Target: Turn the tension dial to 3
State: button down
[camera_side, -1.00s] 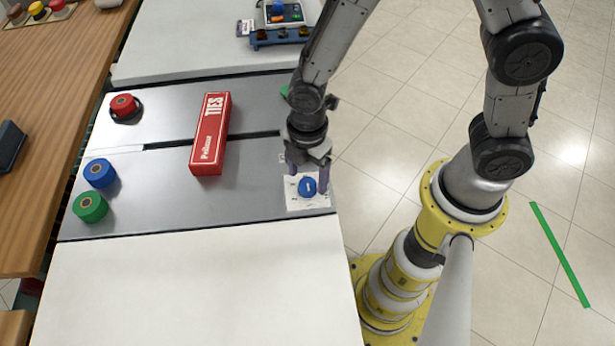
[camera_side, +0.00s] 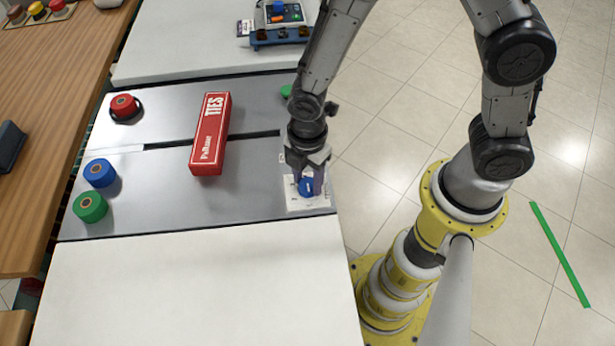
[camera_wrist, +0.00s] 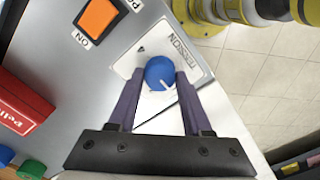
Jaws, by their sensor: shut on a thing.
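The tension dial (camera_side: 305,187) is a blue round knob on a white label plate (camera_side: 322,203) at the right edge of the grey panel. In the wrist view my gripper (camera_wrist: 158,88) is shut on the dial.
A red ties box (camera_side: 210,135) lies on the grey panel to the left. Red (camera_side: 124,106), blue (camera_side: 99,173) and green (camera_side: 90,207) round pieces stand further left. An orange ON switch (camera_wrist: 100,17) is near the dial. The white surface (camera_side: 200,290) in front is clear.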

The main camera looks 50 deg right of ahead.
jog(key=shift+m, duration=0.4)
jog(key=m, duration=1)
jog(key=shift+m, duration=0.4)
jog(key=m, duration=0.6)
jog(key=shift+m, duration=0.3)
jog(key=m, duration=0.5)
jog(key=shift+m, duration=0.4)
jog(key=shift+c, duration=1.7)
grip_release()
jog(key=shift+r, duration=0.1)
